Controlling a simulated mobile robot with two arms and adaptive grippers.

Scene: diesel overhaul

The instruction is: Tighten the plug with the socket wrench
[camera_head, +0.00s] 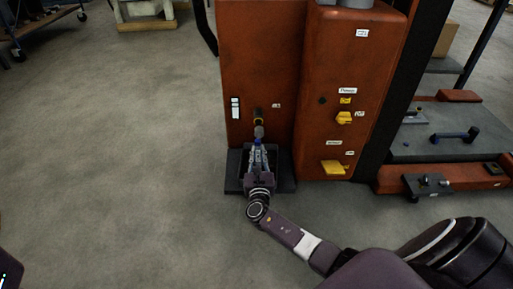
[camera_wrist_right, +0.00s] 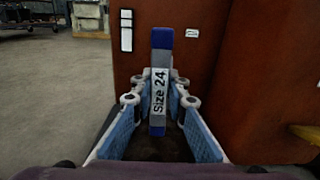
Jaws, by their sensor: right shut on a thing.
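My right gripper (camera_head: 258,152) is in front of the orange machine and points at its lower face. It is shut on the socket wrench (camera_wrist_right: 160,85), a blue and grey bar labelled "Size 24" that stands upright between the blue finger pads in the wrist view. In the wrist view the wrench hides the plug. My left gripper is not in view.
The orange machine (camera_head: 245,60) rises directly ahead, with a yellow knob (camera_head: 343,118) and yellow block (camera_head: 333,167) on its right part. A dark tray (camera_head: 234,183) lies beneath my right gripper. A grey bench (camera_head: 455,148) with tools stands right.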

